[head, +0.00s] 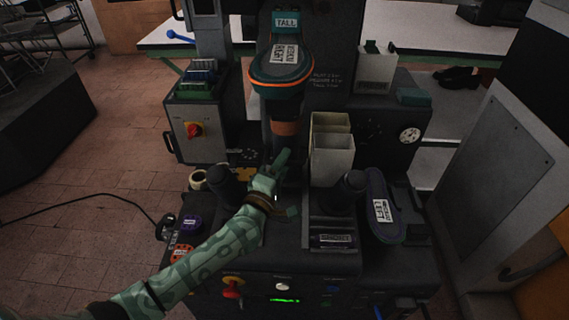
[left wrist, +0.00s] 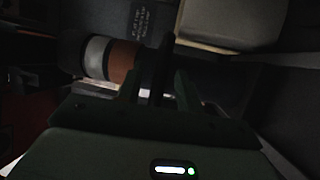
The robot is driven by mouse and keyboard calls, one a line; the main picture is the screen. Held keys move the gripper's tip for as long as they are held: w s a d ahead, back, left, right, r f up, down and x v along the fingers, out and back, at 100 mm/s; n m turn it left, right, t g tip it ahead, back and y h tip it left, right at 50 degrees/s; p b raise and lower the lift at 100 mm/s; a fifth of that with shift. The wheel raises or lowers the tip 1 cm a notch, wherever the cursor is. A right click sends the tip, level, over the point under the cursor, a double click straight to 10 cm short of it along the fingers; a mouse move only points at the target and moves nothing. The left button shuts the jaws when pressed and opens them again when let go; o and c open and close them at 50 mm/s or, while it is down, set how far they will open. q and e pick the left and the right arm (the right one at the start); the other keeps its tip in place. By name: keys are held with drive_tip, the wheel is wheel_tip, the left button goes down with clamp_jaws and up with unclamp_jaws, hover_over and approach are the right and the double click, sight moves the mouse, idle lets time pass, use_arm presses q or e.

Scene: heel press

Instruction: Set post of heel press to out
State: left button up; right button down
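The heel press (head: 350,262) stands in front of me. Its post (head: 284,142) is a dark upright column with an orange-brown band, below a dark shoe form with an orange edge (head: 279,82). In the left wrist view the post (left wrist: 122,61) lies sideways with an orange-brown and a pale band. My left gripper (head: 279,161) is at the lower part of the post. In the left wrist view its fingers (left wrist: 157,88) stand apart, with a dark upright piece between them. I cannot tell whether they touch it. My right gripper is not in view.
Pale bins (head: 331,160) stand right of the post. A second shoe form (head: 382,208) lies at the right of the press. A control box with a red and yellow switch (head: 194,130) is at the left. A cable (head: 95,198) lies on the tiled floor.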

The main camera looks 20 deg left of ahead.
use_arm(q)
drive_tip(key=shift+w+r, duration=0.1)
drive_tip(key=shift+w, duration=0.2)
